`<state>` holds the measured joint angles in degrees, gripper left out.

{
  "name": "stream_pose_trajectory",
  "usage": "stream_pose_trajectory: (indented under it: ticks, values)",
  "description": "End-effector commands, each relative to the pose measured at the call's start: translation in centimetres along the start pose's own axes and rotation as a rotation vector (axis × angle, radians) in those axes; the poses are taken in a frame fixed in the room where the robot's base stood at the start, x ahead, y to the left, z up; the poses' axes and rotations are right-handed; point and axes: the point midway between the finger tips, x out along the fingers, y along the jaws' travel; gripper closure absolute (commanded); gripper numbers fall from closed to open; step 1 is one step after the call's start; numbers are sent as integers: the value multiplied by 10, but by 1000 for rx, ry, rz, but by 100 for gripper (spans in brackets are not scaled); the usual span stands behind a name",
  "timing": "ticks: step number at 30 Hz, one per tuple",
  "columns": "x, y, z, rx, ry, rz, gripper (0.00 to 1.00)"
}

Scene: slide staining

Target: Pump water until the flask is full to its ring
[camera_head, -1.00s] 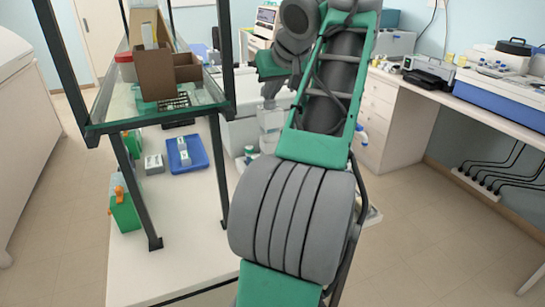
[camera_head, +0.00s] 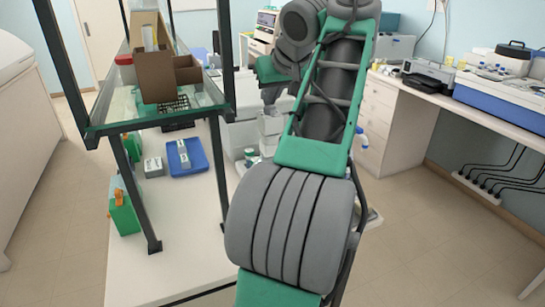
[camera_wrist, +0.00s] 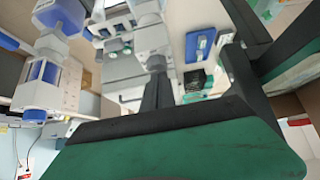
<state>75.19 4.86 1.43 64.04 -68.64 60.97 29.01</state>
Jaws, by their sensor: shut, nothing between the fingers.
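My gripper (camera_wrist: 157,65) is shut and empty in the wrist view, its dark fingers pointing up the picture above the green hand. In the head view my arm covers much of the middle, and the fingers are hard to make out there. I cannot make out a flask, its ring or a water level in either view. I cannot pick out a pump with certainty either. Pale equipment with round grey parts (camera_wrist: 116,47) lies beyond the fingertips in the wrist view, too unclear to name.
A glass shelf (camera_head: 110,112) on dark posts stands left of my arm, holding a brown cardboard box (camera_head: 155,75). A side counter (camera_head: 470,112) runs along the right.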

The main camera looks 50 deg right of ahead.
Motion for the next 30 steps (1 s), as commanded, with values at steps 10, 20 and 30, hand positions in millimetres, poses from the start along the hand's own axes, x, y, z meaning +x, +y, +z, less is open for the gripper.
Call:
stream_pose_trajectory:
  ticks: [10, 20, 30]
  values:
    - [-16, 0, -13, 1, -6, -2, 100]
    - [-36, 0, -30, 1, -4, -1, 100]
    - [-41, 0, -34, 0, -2, -1, 100]
